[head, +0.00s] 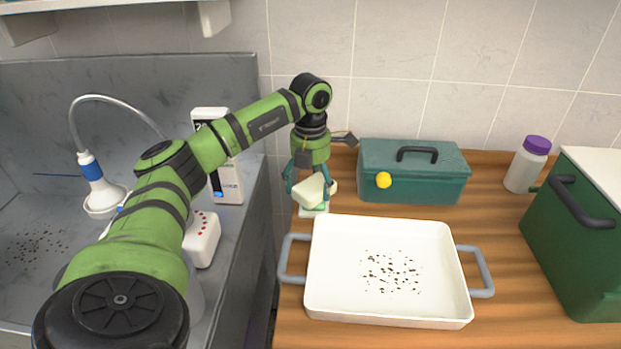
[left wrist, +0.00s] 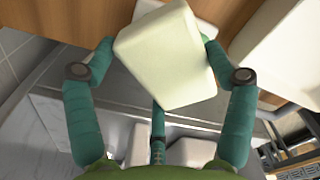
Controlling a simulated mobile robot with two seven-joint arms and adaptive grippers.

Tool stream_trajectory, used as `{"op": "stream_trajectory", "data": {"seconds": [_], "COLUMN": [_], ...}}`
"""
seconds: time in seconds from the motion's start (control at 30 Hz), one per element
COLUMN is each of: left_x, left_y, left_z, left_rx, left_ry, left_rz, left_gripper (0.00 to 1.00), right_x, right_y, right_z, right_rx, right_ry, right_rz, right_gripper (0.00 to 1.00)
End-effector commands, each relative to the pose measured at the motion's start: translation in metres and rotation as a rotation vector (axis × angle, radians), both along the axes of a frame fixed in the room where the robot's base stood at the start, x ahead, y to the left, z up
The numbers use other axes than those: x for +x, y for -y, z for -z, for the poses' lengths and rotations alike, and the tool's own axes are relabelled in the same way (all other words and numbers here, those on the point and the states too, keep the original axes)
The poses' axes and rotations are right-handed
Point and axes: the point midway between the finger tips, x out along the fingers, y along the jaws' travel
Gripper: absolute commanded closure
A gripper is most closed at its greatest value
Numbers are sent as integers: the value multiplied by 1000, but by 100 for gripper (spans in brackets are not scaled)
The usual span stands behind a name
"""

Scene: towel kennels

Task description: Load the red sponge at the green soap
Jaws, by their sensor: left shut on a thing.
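My left gripper (head: 311,186) is shut on a pale cream block (head: 308,193), tilted between its fingers. In the left wrist view the block (left wrist: 165,55) fills the space between the teal fingers. It has a faint green tint; I cannot tell whether it is the green soap. A small white, slightly greenish piece (head: 313,211) shows just below the block, by the tray's back left corner. I cannot tell whether the two touch. No red sponge can be made out. My right gripper is not in view.
A white tray (head: 340,306) with grey handles and dark specks lies on the wooden counter (head: 500,275). A teal box (head: 430,185) with a yellow knob stands behind it. A purple-capped bottle (head: 527,165) and green cooler (head: 580,230) are right. A grey sink (head: 40,200) is left.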

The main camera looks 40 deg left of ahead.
Motion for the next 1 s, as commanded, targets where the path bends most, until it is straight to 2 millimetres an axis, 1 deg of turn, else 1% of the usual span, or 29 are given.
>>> {"op": "stream_trajectory", "data": {"seconds": [0.03, 0.2, 0.73, 0.83, 1.0], "left_x": [0, 0, 0, 0, 0], "left_y": [0, 0, 0, 0, 0], "left_z": [-6, -21, -64, -69, -68], "left_rx": [0, 0, 0, 0, 0], "left_ry": [0, 2, 3, 3, 3], "left_rz": [0, 0, -1, -1, -1], "left_gripper": [37, 37, 37, 37, 37], "right_x": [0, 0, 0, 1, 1], "right_y": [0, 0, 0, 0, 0], "right_z": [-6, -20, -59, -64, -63], "right_rx": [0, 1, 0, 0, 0], "right_ry": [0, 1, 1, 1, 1], "right_rz": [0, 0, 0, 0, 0], "right_gripper": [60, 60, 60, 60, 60]}}
